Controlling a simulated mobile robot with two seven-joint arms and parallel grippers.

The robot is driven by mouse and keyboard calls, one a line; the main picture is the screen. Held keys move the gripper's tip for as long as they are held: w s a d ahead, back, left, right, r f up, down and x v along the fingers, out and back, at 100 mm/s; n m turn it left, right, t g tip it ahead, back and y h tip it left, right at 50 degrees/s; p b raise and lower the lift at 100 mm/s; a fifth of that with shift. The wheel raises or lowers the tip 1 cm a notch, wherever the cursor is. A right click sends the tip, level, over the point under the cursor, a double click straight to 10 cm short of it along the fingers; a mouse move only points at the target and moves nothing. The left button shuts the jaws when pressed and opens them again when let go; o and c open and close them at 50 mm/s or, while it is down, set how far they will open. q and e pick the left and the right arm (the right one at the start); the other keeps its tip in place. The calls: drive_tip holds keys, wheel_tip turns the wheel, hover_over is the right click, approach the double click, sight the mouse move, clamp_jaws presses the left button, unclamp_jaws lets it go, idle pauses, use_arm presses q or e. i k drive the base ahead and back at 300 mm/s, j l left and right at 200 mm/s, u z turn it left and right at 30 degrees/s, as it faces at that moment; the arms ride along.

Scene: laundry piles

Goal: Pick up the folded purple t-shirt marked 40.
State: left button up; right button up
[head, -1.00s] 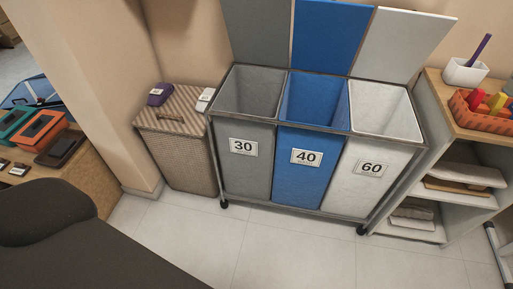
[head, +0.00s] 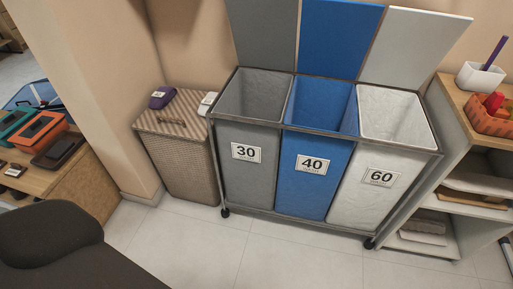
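A small folded purple cloth (head: 161,98) with a white label lies on the lid of the wicker hamper (head: 183,165), at its back left. The label is too small to read, but the colour fits the folded purple t-shirt. A folded white item (head: 207,103) with a label lies on the same lid, to the right. Neither of my grippers shows in the head view.
A wheeled sorter with open grey (head: 246,165), blue (head: 313,170) and white (head: 372,185) bins marked 30, 40 and 60 stands right of the hamper. A shelf unit (head: 462,95) is at right. A wooden table (head: 78,190) with trays is at left. Tiled floor (head: 200,245) is clear in front.

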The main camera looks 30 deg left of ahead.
sight(160, 98)
drive_tip(key=u, duration=1.5)
drive_tip(key=i+l+z, duration=0.2)
drive_tip(key=i, duration=0.5)
drive_tip(key=i+l+z, duration=0.2)
drive_tip(key=i, duration=0.45)
drive_tip(key=j, duration=0.1)
